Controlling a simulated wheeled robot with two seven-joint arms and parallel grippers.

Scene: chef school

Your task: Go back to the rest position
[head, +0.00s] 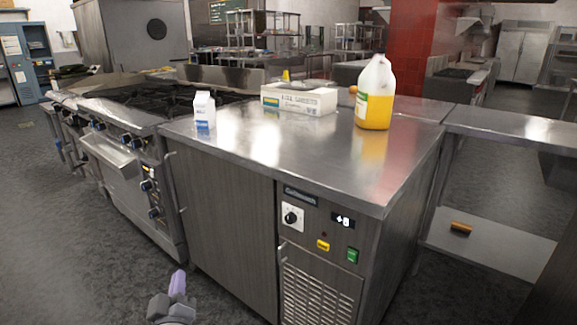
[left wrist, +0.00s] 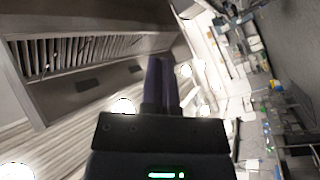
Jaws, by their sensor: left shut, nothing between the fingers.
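My left gripper (head: 178,284) is low in the head view, in front of the stove and the steel counter cabinet. Its fingers are together, with nothing between them, and it touches nothing that I can see. In the left wrist view the gripper (left wrist: 161,85) shows as two dark purple fingers side by side, closed, pointing up the picture. My right gripper is in neither view.
A steel counter (head: 262,153) stands ahead, carrying a milk carton (head: 204,111), a white box (head: 298,99) and a jug of yellow liquid (head: 375,92). A stove (head: 125,150) adjoins it at left. Grey floor (head: 60,220) is open at the left front.

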